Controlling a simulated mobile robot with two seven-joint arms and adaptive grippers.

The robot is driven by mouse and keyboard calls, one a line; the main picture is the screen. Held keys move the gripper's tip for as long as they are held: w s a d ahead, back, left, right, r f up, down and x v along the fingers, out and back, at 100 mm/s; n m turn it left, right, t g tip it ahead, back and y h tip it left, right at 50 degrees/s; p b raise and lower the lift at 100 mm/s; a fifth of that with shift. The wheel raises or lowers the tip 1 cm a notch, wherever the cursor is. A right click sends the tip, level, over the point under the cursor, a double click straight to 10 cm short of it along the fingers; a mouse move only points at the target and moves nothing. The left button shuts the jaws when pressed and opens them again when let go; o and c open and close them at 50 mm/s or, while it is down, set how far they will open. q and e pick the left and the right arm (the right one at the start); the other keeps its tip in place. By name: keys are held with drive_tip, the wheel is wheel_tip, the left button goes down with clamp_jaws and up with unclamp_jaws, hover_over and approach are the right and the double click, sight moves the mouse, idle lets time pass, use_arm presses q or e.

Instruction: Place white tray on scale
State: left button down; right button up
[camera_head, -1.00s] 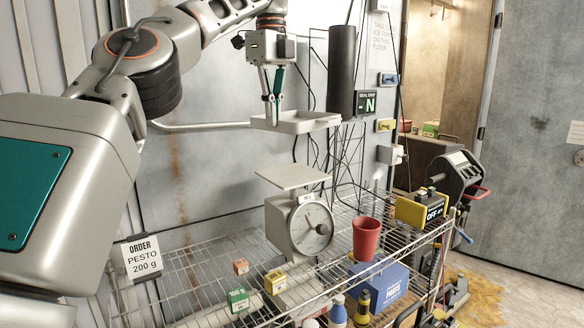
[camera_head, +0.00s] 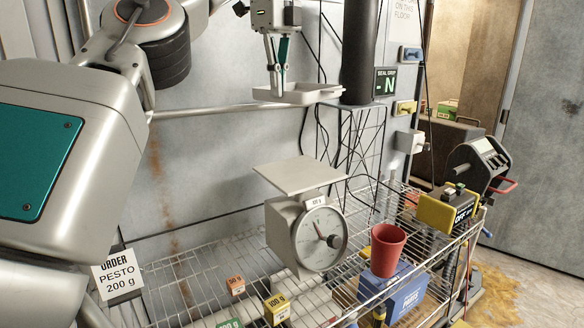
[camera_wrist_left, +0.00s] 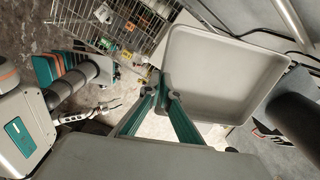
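My left gripper (camera_head: 277,88) is shut on the rim of the shallow white tray (camera_head: 315,94) and holds it level in the air. In the left wrist view, the tray (camera_wrist_left: 225,75) is empty, with the fingers at its near corner. The scale (camera_head: 285,232) stands upright on the wire shelf, its round dial facing forward. Its flat square platform (camera_head: 300,176) is bare. The tray is clearly apart from the platform, above it in the head view. My right gripper (camera_wrist_left: 108,107) shows small in the left wrist view, its fingers apparently spread and empty.
Small labelled boxes (camera_head: 277,309) stand before the scale on the wire shelf (camera_head: 190,283). A red cup (camera_head: 387,250) on a blue box (camera_head: 392,287) and a yellow-black device (camera_head: 446,211) are to the right. A dark cylinder (camera_head: 362,50) stands beside the tray.

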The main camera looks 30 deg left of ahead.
use_arm(q)
wheel_tip(320, 180, down, 16)
drive_tip(key=shift+r, duration=0.1)
wheel_tip(320, 180, down, 4)
drive_tip(key=shift+r, duration=0.15)
idle(0.4)
drive_tip(key=shift+s, duration=0.1)
